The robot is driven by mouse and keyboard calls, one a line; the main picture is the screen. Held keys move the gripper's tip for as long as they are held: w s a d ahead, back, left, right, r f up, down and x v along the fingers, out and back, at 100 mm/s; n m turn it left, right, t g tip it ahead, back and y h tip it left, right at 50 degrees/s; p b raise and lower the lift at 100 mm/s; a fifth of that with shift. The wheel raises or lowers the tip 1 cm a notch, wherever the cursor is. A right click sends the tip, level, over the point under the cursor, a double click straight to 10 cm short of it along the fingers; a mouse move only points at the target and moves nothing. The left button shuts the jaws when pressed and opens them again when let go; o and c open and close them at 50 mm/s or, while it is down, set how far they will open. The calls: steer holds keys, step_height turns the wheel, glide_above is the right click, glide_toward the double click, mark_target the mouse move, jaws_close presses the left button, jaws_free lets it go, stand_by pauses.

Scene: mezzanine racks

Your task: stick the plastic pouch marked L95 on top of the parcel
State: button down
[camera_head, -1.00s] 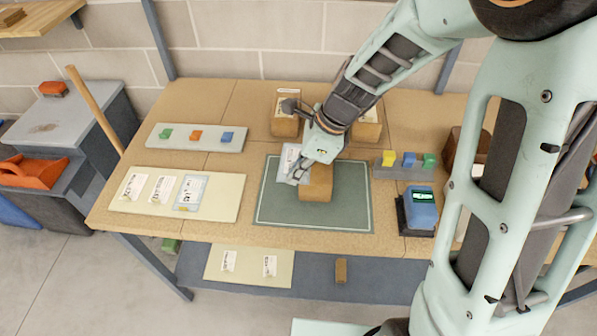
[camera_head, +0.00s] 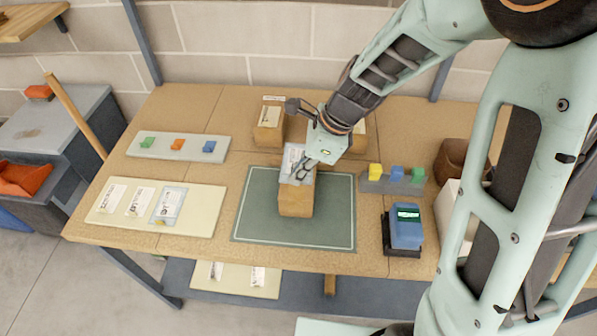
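A brown parcel (camera_head: 296,203) stands on the green mat (camera_head: 335,228) in the middle of the table. A pale plastic pouch (camera_head: 292,156) with a printed label lies over the parcel's top, its mark too small to read. My gripper (camera_head: 303,172) is at the pouch's right side, over the parcel, and its fingers look shut on the pouch. The fingers and wrist hide part of the pouch and of the parcel's top. I cannot tell whether the pouch's whole underside touches the parcel.
A cream board (camera_head: 197,222) with several labels or pouches lies at left. Two other boxes (camera_head: 266,137) stand behind the mat. A blue device (camera_head: 405,232) and a grey rack with coloured blocks (camera_head: 377,187) are at right. The mat's front is clear.

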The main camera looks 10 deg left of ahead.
mark_target(302, 183)
steer(key=shift+f+b, duration=2.3)
steer(key=shift+f, duration=0.55)
steer(key=shift+f, duration=0.5)
stand_by(0.4)
steer(key=c, duration=2.6)
jaws_free()
steer(key=shift+c, duration=0.2)
steer(key=o, duration=0.6)
steer(key=shift+c, duration=0.2)
steer(key=shift+o, duration=0.2)
steer(key=o, duration=0.3)
